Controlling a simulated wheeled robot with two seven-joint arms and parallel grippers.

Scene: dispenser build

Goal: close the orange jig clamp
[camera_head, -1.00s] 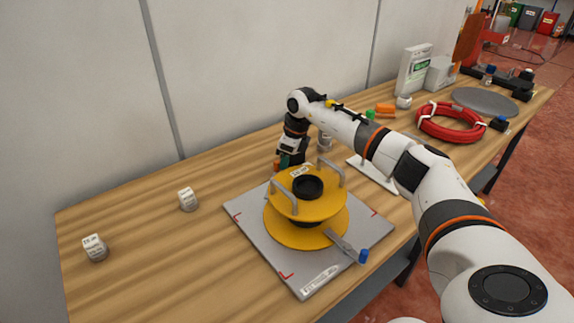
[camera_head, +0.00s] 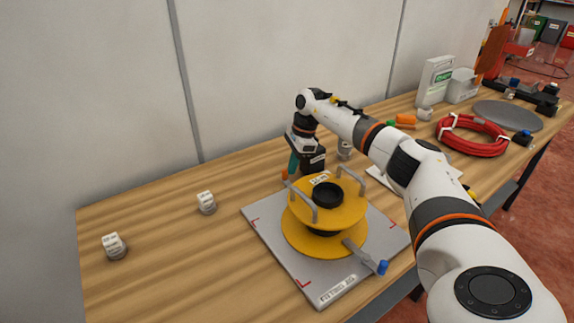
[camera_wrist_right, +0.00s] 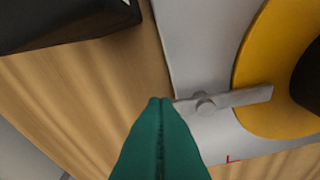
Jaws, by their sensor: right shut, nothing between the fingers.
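The orange jig clamp (camera_head: 285,177) shows as a small orange handle at the back-left edge of the grey plate, beside the yellow spool (camera_head: 349,213). In the right wrist view its grey bar (camera_wrist_right: 240,97) runs from a round pivot to over the spool's yellow flange. Its orange handle is hidden there behind my fingers. My right gripper (camera_head: 289,171) has teal fingers, shut and empty, pointing down at the handle; in the wrist view the fingertips (camera_wrist_right: 161,101) are at the bar's outer end. I cannot tell whether they touch. My left gripper is out of view.
The grey jig plate (camera_head: 275,235) holds the spool, with a blue-tipped clamp (camera_head: 382,267) at its front right. A red cable coil (camera_head: 473,135) lies at the back right.

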